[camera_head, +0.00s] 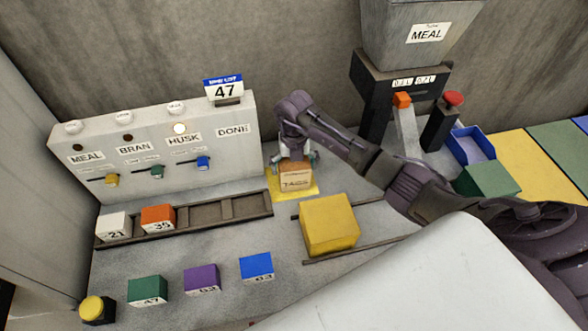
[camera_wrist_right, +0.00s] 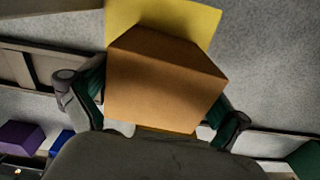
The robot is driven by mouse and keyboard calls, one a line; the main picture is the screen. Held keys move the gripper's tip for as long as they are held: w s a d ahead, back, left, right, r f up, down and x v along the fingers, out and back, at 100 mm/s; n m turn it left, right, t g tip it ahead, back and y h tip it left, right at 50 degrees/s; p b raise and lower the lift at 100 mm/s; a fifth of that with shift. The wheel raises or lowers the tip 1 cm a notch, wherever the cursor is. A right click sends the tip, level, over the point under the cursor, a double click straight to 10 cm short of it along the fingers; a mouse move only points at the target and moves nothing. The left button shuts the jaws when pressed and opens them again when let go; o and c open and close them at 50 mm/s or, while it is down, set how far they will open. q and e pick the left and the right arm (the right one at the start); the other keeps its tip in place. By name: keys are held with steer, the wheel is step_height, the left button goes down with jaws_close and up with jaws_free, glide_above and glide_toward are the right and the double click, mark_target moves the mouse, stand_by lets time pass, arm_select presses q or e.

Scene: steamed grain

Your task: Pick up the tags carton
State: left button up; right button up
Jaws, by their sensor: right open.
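The tags carton (camera_head: 295,179) is a small brown box marked TAGS, standing on a yellow square (camera_head: 274,194) near the wall panel. It fills the middle of the right wrist view (camera_wrist_right: 165,82), with the yellow square (camera_wrist_right: 190,18) showing behind it. My right gripper (camera_head: 296,158) is at the carton from above and behind. In the right wrist view its two fingers (camera_wrist_right: 152,118) are spread, one on each side of the carton. I cannot tell whether they touch it. My left gripper is not in view.
A yellow block (camera_head: 329,224) stands between two dark rails just right of the carton. A dark rack (camera_head: 240,207) with white and orange blocks lies to its left. Green (camera_head: 148,290), purple (camera_head: 202,278) and blue (camera_head: 257,267) blocks stand in front. The sorting panel (camera_head: 225,140) rises close behind.

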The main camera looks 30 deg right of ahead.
steer(key=shift+c, duration=0.2)
steer(key=c, duration=1.1)
steer(key=shift+w+r, duration=0.1)
steer(key=shift+c, duration=0.2)
